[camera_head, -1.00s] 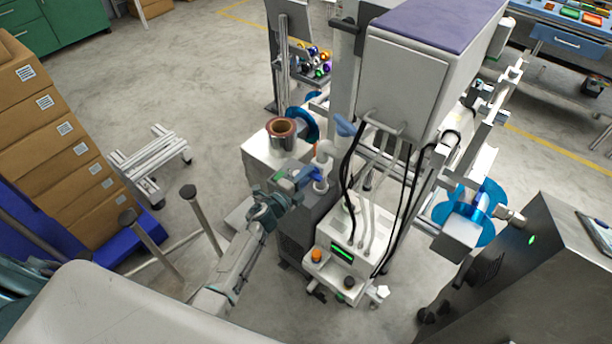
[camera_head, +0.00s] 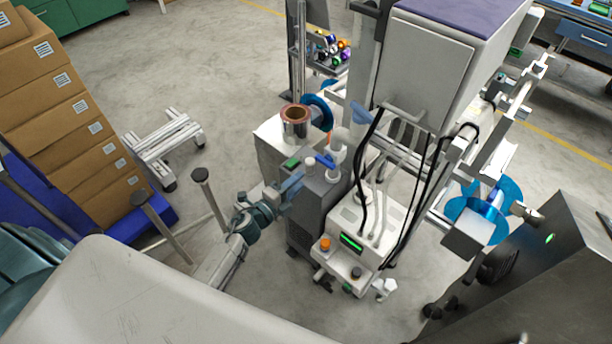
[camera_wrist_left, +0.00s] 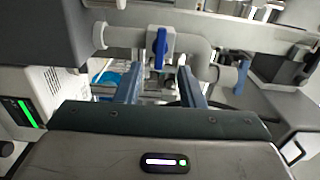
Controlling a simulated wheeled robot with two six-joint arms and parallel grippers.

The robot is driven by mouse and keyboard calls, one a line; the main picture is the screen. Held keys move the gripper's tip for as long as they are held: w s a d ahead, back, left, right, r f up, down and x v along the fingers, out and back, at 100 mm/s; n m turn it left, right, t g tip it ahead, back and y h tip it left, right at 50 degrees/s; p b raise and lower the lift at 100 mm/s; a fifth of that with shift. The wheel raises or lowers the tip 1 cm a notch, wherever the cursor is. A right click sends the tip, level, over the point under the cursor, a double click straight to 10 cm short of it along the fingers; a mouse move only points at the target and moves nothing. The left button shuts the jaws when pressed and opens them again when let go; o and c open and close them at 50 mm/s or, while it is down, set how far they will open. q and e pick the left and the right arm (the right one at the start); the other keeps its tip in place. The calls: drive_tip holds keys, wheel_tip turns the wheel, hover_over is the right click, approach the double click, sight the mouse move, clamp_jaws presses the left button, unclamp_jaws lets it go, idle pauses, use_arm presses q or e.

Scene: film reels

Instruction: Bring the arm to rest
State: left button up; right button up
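My left arm comes in from the lower left of the head view. Its gripper (camera_head: 290,184) is beside the near left side of the machine, close to the grey cabinet (camera_head: 318,195). In the left wrist view the two blue-grey fingers (camera_wrist_left: 160,76) stand apart with nothing held between them. A blue valve handle (camera_wrist_left: 160,48) on a white pipe shows beyond the fingers, apart from them. The blue handle also shows in the head view (camera_head: 325,162). My right gripper is not in view.
The machine's control box (camera_head: 352,243) and grey upper cabinet (camera_head: 424,62) stand right of the arm. A copper-coloured reel (camera_head: 296,116) sits on a white cabinet. Stacked cartons (camera_head: 90,130) and a white low frame (camera_head: 163,145) are left. Floor between them is clear.

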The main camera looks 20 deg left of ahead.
use_arm(q)
drive_tip(key=shift+s+a, duration=0.15)
drive_tip(key=shift+s, duration=0.25)
